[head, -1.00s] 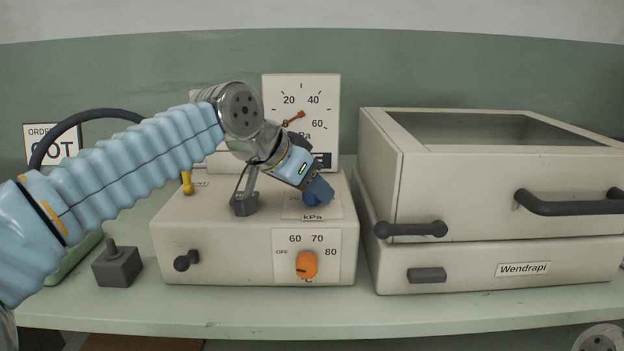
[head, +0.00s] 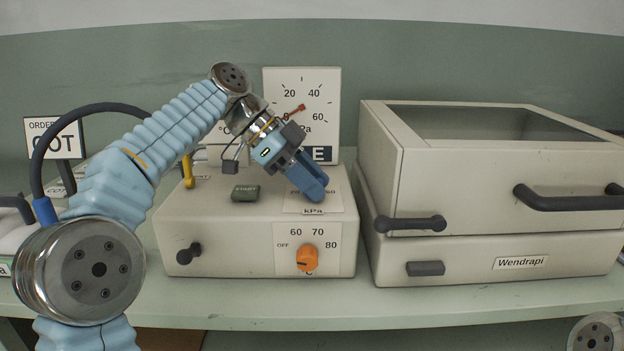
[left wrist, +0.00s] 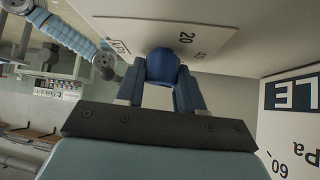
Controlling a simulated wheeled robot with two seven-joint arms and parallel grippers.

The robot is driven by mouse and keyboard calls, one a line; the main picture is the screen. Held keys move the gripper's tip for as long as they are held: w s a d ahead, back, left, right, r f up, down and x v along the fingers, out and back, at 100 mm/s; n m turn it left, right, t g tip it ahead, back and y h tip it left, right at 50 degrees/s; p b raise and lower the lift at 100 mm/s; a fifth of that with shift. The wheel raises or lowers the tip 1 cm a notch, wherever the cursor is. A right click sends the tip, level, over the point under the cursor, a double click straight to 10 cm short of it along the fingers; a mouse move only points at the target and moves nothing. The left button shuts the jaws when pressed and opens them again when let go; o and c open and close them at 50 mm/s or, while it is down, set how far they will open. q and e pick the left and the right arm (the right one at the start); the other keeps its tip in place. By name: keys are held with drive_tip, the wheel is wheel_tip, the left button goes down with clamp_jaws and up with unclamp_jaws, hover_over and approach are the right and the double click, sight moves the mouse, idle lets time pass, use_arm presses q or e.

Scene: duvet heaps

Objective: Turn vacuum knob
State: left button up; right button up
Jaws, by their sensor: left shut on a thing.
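The pale vacuum box (head: 230,240) stands on the bench, with a kPa scale plate (head: 335,202) on its top. The blue vacuum knob (left wrist: 162,68) sits on that plate in the left wrist view. In the head view my fingers hide the knob. My left gripper (head: 318,192) points down and right over the plate, its blue fingers on either side of the knob, shut on it. The gauge (head: 325,85) stands upright behind, with its orange needle pointing up and right. My right gripper is not in view.
An orange temperature knob (head: 307,258) and a black knob (head: 189,254) are on the box's front. A green START button (head: 245,193) and a yellow lever (head: 188,170) are on top. A large lidded machine (head: 480,180) with dark handles stands close on the right.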

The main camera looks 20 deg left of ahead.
use_arm(q)
drive_tip(key=shift+d+m+g, duration=0.1)
drive_tip(key=shift+m+g, duration=1.1)
drive_tip(key=shift+m, duration=0.3)
drive_tip(key=o, duration=1)
